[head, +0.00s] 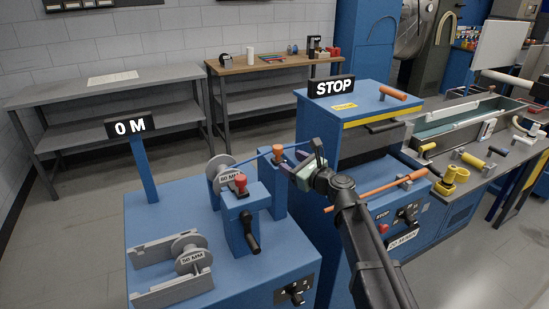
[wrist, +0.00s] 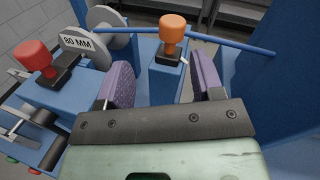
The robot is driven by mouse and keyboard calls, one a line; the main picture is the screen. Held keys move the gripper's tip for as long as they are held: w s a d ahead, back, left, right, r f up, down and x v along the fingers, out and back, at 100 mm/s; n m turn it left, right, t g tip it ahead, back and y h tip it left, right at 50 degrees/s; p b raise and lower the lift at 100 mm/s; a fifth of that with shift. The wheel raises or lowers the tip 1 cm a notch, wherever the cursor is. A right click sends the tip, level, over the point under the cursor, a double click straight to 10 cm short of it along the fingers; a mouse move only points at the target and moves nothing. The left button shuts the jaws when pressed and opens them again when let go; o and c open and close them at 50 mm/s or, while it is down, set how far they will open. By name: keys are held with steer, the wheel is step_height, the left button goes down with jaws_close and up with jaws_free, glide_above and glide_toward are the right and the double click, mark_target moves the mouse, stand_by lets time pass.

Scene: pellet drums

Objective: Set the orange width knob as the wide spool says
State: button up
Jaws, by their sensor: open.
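The orange knob (head: 277,150) stands upright on a blue post; in the wrist view (wrist: 173,28) it sits beyond my fingertips, in line with the gap between them. My gripper (head: 290,162) is open and empty, its purple pads apart, also in the wrist view (wrist: 165,82). A grey spool (head: 222,166) on the machine carries a label reading 80 MM in the wrist view (wrist: 100,42). A second grey spool (head: 190,252) lies in a cradle at the front, labelled 50 MM. Which one is called wide is not marked.
A red knob (head: 240,182) on a black base stands left of the orange one, above a black crank (head: 251,232). A thin blue rod (wrist: 230,42) passes behind the orange knob. Signs read 0 M (head: 131,126) and STOP (head: 332,87). A blue cabinet (head: 350,140) stands close right.

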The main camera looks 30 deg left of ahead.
mark_target(275, 146)
steer(key=w+a+m, duration=0.1)
steer(key=a, duration=0.2)
steer(key=w+a+m, duration=0.1)
steer(key=w+a, duration=0.1)
steer(key=a, duration=0.1)
steer(key=w+a+m+t, duration=0.1)
steer(key=w+a, duration=0.1)
steer(key=a, duration=0.1)
steer(key=shift+w+r, duration=0.2)
steer(key=shift+r, duration=0.15)
jaws_close()
steer(key=x, duration=0.2)
steer(key=w+x, duration=0.1)
steer(key=x, duration=0.5)
steer(key=shift+w+d, duration=0.3)
steer(key=shift+w, duration=0.05)
jaws_free()
